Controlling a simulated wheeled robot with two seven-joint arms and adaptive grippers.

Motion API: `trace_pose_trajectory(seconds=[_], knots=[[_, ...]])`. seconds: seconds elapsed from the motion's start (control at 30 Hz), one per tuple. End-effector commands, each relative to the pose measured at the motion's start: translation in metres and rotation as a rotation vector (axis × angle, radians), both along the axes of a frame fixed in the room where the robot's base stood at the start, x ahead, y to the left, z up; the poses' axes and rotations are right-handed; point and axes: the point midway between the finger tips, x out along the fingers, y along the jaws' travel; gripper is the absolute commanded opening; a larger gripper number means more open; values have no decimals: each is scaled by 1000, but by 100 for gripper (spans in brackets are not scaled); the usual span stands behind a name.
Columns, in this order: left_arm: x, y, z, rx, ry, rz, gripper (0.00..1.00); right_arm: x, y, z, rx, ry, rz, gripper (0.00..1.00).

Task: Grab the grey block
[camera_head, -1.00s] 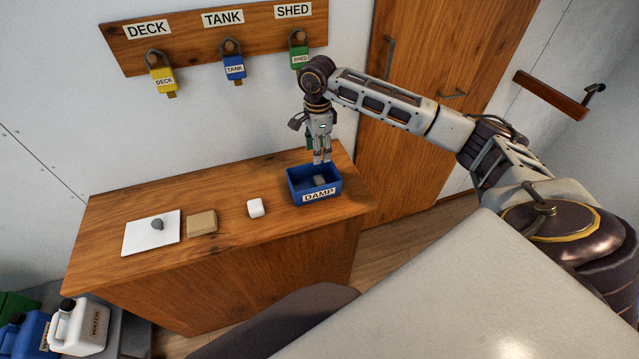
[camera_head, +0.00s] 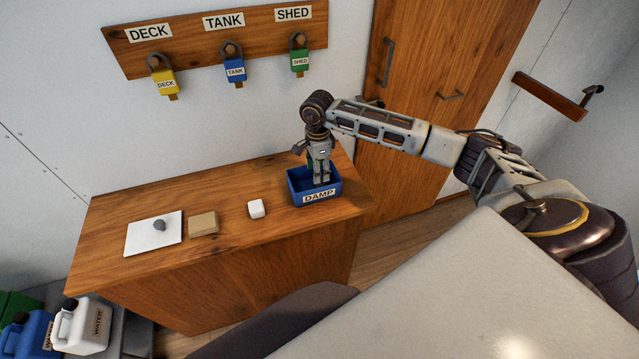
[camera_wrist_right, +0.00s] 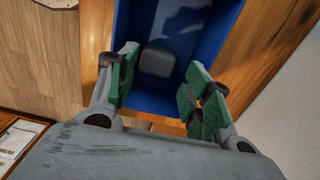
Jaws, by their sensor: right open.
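The grey block (camera_wrist_right: 158,62) lies on the floor of the blue bin marked DAMP (camera_head: 316,196), in the right wrist view. In the head view the fingers hide it. My right gripper (camera_head: 321,180) points down into the bin from above. Its green-padded fingers (camera_wrist_right: 162,88) are open and apart, with nothing held between them. In the right wrist view the block shows beyond the fingertips, roughly in line with the gap between them. My left gripper is not in view.
On the wooden counter (camera_head: 165,268) left of the bin are a white block (camera_head: 257,209), a tan block (camera_head: 203,223) and a white sheet (camera_head: 140,238) bearing a small grey lump (camera_head: 159,225). Padlocks hang from a labelled board (camera_head: 196,64) above.

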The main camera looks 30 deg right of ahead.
Motion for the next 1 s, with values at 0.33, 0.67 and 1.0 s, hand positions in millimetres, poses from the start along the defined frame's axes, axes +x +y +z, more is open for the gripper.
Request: trace_pose_trajectory(seconds=[0.33,0.67,1.0], knots=[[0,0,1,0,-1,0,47,0,0,-7,-1,0,0,50],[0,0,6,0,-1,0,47,-2,-1,-16,0,2,-1,50],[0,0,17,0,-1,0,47,-3,-4,-50,0,2,0,50]])
